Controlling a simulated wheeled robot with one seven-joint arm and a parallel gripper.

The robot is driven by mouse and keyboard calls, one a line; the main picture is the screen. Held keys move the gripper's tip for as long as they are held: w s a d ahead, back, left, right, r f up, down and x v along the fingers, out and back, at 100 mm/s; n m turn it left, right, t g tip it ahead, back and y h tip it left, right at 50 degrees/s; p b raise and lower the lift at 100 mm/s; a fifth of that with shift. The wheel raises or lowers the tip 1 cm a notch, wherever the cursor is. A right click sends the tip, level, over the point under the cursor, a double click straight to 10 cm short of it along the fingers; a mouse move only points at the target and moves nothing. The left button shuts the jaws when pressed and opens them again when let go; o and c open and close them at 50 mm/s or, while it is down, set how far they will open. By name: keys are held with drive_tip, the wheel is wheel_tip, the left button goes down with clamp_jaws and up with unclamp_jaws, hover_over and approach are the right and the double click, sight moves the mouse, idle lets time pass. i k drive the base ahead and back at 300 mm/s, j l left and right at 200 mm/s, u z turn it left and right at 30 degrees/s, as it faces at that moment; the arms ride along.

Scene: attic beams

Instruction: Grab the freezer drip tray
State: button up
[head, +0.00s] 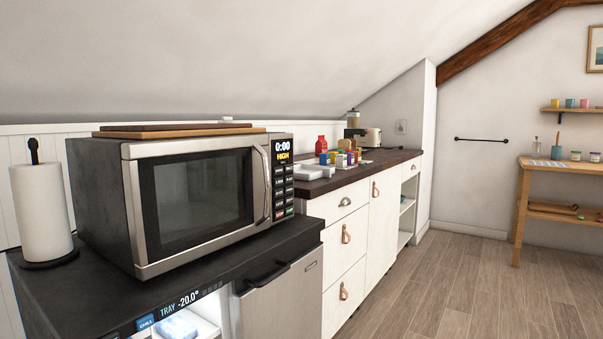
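A dark-topped freezer unit (225,268) stands at the lower left, with a front display that reads "TRAY -20.0°". Below the display a lit white compartment shows, cut off by the bottom edge of the view. A pale blue-white item (178,327) lies in it; I cannot tell whether it is the drip tray. A grey door or drawer front (283,308) with a dark handle is to its right. My gripper is not in view.
A microwave (200,195) with wooden boards on top stands on the unit, beside a paper towel roll (42,212). The counter to the right holds a white tray (313,172), colourful small items and a red bottle (321,145). The wooden floor (480,285) at right is clear.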

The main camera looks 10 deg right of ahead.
sight(303, 172)
drive_tip(key=i+l, duration=0.1)
drive_tip(key=l, duration=0.2)
drive_tip(key=i+l+u, duration=0.15)
drive_tip(key=l+u, duration=0.1)
drive_tip(key=u, duration=0.2)
drive_tip(key=i+l+u, duration=0.25)
drive_tip(key=u, duration=0.25)
drive_tip(key=i+l+u, duration=0.2)
drive_tip(key=l+u, duration=0.3)
